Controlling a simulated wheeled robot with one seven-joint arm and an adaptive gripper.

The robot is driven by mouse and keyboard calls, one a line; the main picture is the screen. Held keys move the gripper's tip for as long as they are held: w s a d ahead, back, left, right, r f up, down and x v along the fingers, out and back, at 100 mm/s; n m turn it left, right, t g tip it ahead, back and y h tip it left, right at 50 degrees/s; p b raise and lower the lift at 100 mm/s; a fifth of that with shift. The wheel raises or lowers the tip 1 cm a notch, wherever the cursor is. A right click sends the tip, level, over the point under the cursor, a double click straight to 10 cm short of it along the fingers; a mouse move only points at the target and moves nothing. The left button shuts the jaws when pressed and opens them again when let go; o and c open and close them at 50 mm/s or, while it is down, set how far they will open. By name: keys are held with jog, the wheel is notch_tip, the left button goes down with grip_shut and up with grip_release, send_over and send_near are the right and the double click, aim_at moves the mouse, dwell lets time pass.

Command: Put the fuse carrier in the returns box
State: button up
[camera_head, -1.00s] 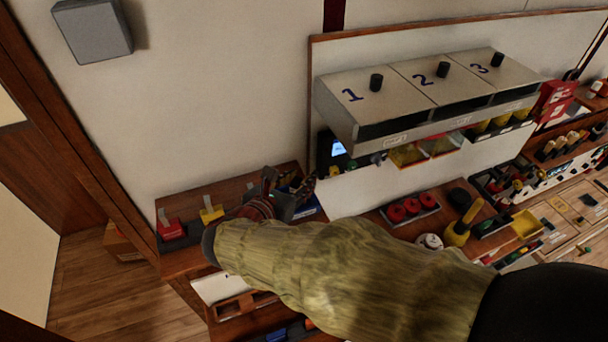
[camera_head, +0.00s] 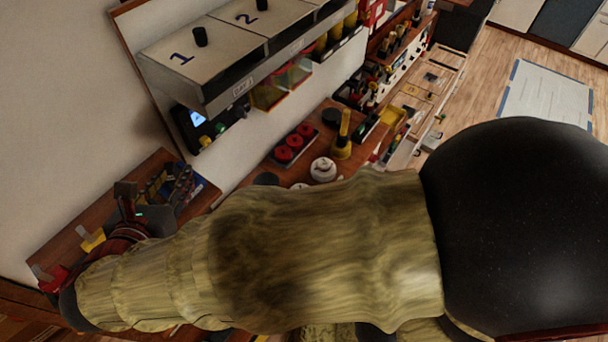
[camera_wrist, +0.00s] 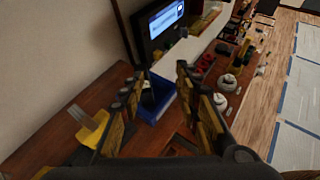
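My gripper (camera_wrist: 160,95) is open in the wrist view, its two yellow-padded fingers apart with nothing held between them. Beyond the fingertips is a blue box (camera_wrist: 158,108) on the wooden worktop, with a small dark item (camera_wrist: 147,93) at it; I cannot tell whether that is the fuse carrier. In the head view my gripper (camera_head: 125,195) is partly hidden by my arm and is beside the blue box (camera_head: 204,193). No box is readable as the returns box.
A yellow piece (camera_wrist: 92,130) stands left of my gripper, and a red piece (camera_head: 52,278) is at the worktop's left end. A lit screen (camera_wrist: 165,20) and numbered cabinets (camera_head: 225,50) are above the worktop. Red round parts (camera_head: 293,143) lie farther right.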

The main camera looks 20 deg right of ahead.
jog(key=s+d+f+m+g, duration=0.1)
jog(key=d+m+g, duration=0.2)
jog(key=d+m, duration=0.55)
jog(key=s+d+f+m+g, duration=0.1)
jog(key=s+d+m+g, duration=0.3)
jog(key=d, duration=0.8)
jog(key=s+d+r+m+y, duration=0.2)
jog(key=s+d+m+y, duration=0.2)
jog(key=m, duration=1.5)
jog(key=s+d, duration=0.3)
jog(key=d, duration=0.1)
jog(key=shift+t, duration=0.3)
notch_tip(320, 180, down, 16)
jog(key=b, duration=1.5)
jog(key=shift+b, duration=0.4)
jog(key=shift+r, duration=0.15)
